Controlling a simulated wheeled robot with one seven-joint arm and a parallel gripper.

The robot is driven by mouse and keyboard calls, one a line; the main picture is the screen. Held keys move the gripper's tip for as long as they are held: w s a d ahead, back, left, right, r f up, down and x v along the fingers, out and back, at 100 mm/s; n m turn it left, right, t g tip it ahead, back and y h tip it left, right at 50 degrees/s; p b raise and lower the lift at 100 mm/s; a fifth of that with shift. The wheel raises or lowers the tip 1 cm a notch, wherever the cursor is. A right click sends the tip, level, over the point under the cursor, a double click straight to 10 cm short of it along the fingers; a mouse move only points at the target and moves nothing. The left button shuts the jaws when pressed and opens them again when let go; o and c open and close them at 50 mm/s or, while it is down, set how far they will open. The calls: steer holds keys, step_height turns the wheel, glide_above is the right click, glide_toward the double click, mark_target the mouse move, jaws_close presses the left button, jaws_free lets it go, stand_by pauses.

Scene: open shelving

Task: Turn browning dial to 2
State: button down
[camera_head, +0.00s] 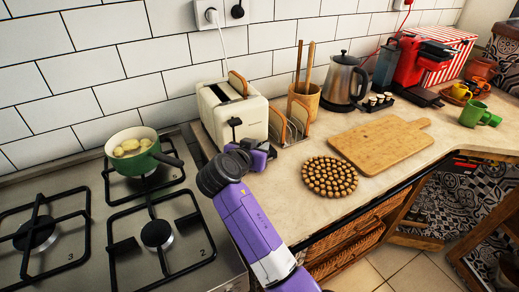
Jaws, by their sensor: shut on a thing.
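The cream toaster (257,112) stands on the counter to the right of the stove, with slices of bread in its top. A dark lever (234,124) shows on its end face. My gripper (243,145) is at the lower part of that face, below the lever, shut on the browning dial. The dial, its marks and my fingertips are hidden by my own wrist and gripper, so the setting cannot be read.
A green pot (133,150) sits on the stove at left, its handle pointing towards the toaster. A toast rack (299,118), a utensil holder (304,98), a kettle (346,82), a round trivet (330,177) and a cutting board (380,146) stand to the right.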

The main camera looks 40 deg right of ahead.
steer(key=shift+a+f, duration=0.1)
steer(key=shift+f, duration=0.1)
steer(key=c, duration=1.4)
jaws_free()
steer(key=shift+r, duration=0.1)
steer(key=shift+w+r, duration=0.1)
steer(key=shift+r, duration=0.05)
steer(key=shift+p, duration=0.35)
